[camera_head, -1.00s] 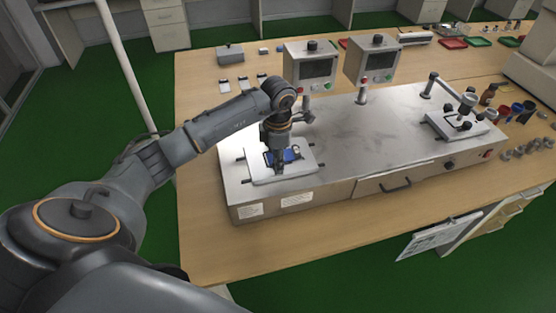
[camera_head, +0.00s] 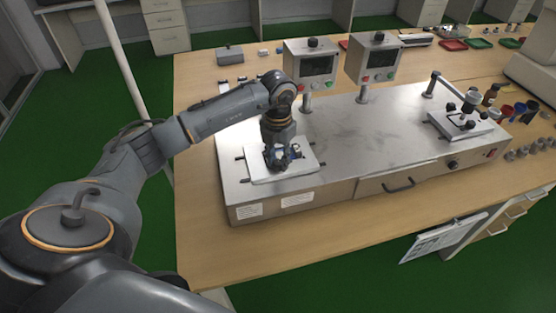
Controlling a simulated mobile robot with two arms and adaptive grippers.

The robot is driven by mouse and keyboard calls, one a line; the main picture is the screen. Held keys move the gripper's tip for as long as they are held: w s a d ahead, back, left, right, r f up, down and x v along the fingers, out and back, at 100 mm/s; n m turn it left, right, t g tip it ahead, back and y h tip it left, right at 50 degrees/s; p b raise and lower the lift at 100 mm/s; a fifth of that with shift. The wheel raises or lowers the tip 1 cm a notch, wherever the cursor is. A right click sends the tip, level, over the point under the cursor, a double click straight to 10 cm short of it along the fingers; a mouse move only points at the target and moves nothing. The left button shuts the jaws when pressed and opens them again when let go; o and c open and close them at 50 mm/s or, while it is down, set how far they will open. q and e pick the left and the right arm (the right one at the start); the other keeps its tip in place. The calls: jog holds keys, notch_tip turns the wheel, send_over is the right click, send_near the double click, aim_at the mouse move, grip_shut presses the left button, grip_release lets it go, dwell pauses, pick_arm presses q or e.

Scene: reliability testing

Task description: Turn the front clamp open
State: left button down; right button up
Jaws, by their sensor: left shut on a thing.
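The steel test machine (camera_head: 350,128) stands on the wooden table. On its left end is a white plate (camera_head: 253,171) with a small blue and white part (camera_head: 296,153), which is mostly covered by my gripper. My left gripper (camera_head: 278,163) points down over this plate and is shut on the front clamp there. The fingers hide most of the clamp, so its angle cannot be seen. A second fixture (camera_head: 459,122) with a dark-knobbed clamp (camera_head: 470,100) sits on the right end of the machine. My right gripper is not in view.
Two control boxes (camera_head: 311,62) (camera_head: 374,58) on posts rise behind the machine, close to my left forearm. Small bottles and cups (camera_head: 510,112) stand at the right. The table front (camera_head: 300,227) is bare.

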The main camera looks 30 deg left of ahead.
aim_at(278, 162)
pick_arm(q)
jog(key=n, duration=0.3)
jog(key=shift+n, duration=0.3)
jog(key=shift+n+b, duration=0.4)
jog(key=shift+n, duration=1.5)
jog(key=c, duration=1)
grip_release()
notch_tip(278, 162, up, 12)
